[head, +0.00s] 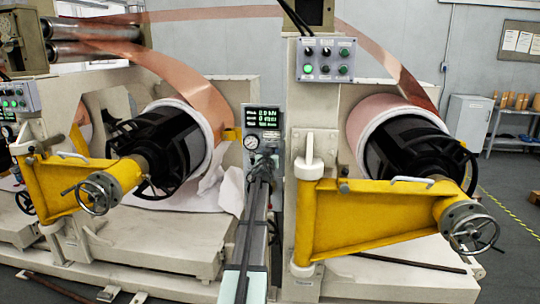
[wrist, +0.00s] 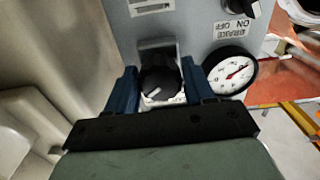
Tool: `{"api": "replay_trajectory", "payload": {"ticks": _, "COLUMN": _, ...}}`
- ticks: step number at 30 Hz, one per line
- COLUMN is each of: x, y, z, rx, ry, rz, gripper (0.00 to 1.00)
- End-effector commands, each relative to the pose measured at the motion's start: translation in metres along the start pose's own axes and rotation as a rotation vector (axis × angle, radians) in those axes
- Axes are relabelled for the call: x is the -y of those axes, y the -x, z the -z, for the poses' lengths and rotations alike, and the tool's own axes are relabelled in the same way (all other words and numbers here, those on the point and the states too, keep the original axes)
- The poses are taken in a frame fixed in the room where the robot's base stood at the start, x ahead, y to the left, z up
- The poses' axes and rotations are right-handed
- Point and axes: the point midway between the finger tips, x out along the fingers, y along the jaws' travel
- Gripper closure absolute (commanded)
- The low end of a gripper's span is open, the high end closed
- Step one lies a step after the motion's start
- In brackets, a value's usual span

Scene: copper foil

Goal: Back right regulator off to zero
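The regulator is a black round knob (wrist: 160,82) with a pale pointer line, on a grey panel in the wrist view. A white scale shows partly below it. The two blue fingers of my gripper (wrist: 160,85) stand on either side of the knob, very close to its sides. I cannot tell whether they press on it. Beside it on the right is a round white gauge (wrist: 230,71) with a red needle pointing up and right, off to one side of the dial. In the head view my gripper (head: 264,157) reaches the small panel beside the gauge (head: 251,142); the knob is hidden there.
A lit digital display (head: 263,118) sits above the gauge. A switch labelled ON/OFF (wrist: 253,8) is on the panel above the gauge. Yellow support arms (head: 365,225) and black reel cores (head: 420,155) flank my arm. A button box (head: 326,60) is above right.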

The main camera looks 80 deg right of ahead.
Motion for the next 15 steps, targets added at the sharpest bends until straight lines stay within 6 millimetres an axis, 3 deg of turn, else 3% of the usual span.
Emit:
{"api": "replay_trajectory", "payload": {"ticks": 11, "x": -0.0003, "y": 0.0001, "z": 0.0000, "rx": 0.000, "ry": 0.000, "rz": 0.000, "gripper": 0.84}}
{"api": "replay_trajectory", "payload": {"ticks": 15, "x": -0.0004, "y": 0.0001, "z": -0.0001, "rx": 0.000, "ry": 0.005, "rz": -0.001, "gripper": 0.85}}
